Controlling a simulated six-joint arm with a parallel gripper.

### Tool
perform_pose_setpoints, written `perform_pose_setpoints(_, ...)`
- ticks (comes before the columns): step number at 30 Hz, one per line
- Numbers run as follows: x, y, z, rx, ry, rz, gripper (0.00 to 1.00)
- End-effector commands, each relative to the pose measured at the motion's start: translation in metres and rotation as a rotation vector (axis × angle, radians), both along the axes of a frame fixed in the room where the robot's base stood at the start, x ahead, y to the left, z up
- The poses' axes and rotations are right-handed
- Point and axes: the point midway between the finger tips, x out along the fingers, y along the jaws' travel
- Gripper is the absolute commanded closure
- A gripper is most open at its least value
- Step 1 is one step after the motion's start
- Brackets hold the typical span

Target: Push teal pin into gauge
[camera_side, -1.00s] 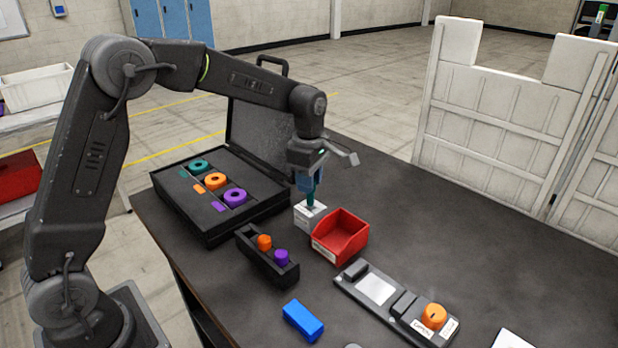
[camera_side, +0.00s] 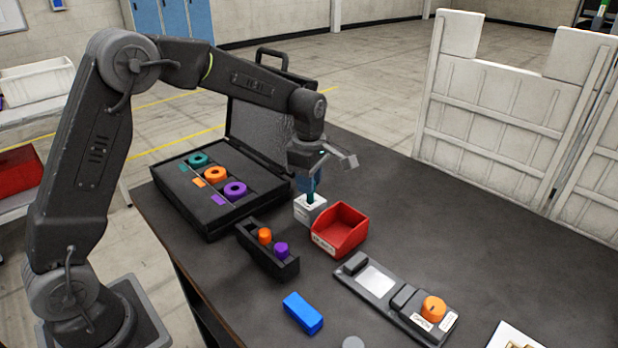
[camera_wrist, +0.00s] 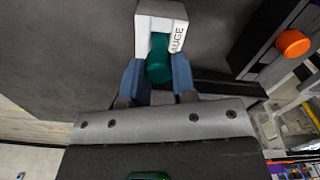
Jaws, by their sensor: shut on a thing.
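The teal pin (camera_wrist: 159,62) is between the blue fingers of my gripper (camera_wrist: 157,80), which is shut on it. In the wrist view the pin's far end meets the white gauge block (camera_wrist: 162,10), whose side label reads "AUGE". In the side view the teal pin (camera_side: 310,197) stands upright over the white gauge block (camera_side: 309,210), with its lower end at the block's top. My gripper (camera_side: 309,189) is just above the block. How deep the pin sits in the gauge is hidden.
A red bin (camera_side: 340,230) stands close to the gauge's right. A black rack (camera_side: 268,252) holds orange and purple pins in front. An open case (camera_side: 220,215) with colored rings lies left.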

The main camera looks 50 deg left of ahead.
Motion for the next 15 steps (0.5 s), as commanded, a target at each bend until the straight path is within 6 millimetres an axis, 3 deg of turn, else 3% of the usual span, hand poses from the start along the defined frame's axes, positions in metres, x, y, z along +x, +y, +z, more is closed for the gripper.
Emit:
perform_pose_setpoints(8,0.0001,0.0,-0.0007,0.0,0.0,0.0,0.98)
perform_pose_setpoints(9,0.0001,0.0,-0.0007,0.0,-0.001,0.0,0.71)
perform_pose_setpoints(15,0.0001,0.0,-0.0006,0.0,-0.001,0.0,0.52)
